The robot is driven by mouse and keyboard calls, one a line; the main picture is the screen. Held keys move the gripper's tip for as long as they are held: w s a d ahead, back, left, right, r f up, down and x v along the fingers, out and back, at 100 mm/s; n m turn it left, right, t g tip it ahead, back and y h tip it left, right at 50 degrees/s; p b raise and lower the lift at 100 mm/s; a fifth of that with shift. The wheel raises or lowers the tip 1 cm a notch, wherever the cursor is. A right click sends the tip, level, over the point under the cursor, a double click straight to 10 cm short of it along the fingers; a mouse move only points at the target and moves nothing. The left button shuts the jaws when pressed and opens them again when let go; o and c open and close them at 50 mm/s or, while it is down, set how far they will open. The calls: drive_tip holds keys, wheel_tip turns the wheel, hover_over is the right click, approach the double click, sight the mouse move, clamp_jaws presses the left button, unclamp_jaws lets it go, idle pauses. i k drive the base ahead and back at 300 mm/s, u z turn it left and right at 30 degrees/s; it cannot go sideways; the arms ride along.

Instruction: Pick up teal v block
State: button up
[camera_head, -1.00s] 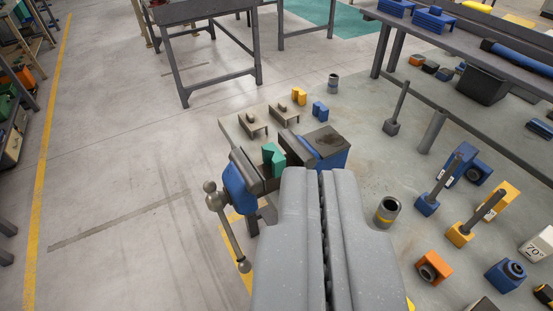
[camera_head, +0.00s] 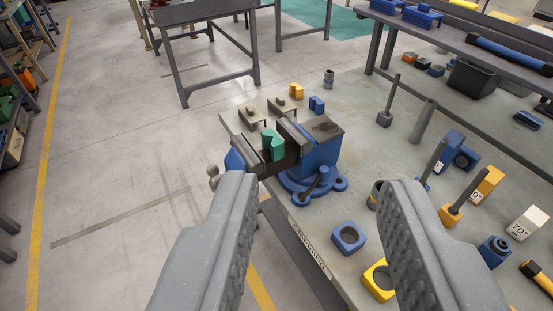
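The teal v block (camera_head: 273,146) sits upright between the jaws of a blue and dark grey bench vise (camera_head: 318,155) at the table's left edge. Its lower part is hidden by the near jaw. My gripper (camera_head: 318,195) is open and empty, its two grey fingers wide apart in the foreground. The v block lies beyond the fingertips, slightly left of the middle of the gap, and apart from both fingers.
On the table (camera_head: 300,232) are a blue ring block (camera_head: 348,238) and a yellow block (camera_head: 379,279) between my fingers. Tools with upright handles stand to the right. A grey stand (camera_head: 215,45) is behind. The floor at left is clear.

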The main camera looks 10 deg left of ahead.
sight(273, 145)
drive_tip(key=u, duration=0.05)
drive_tip(key=k, duration=1.1)
drive_tip(key=z, duration=0.4)
drive_tip(key=i, duration=1.05)
drive_tip(key=u, duration=0.3)
drive_tip(key=i, duration=1.15)
drive_tip(key=u, duration=0.85)
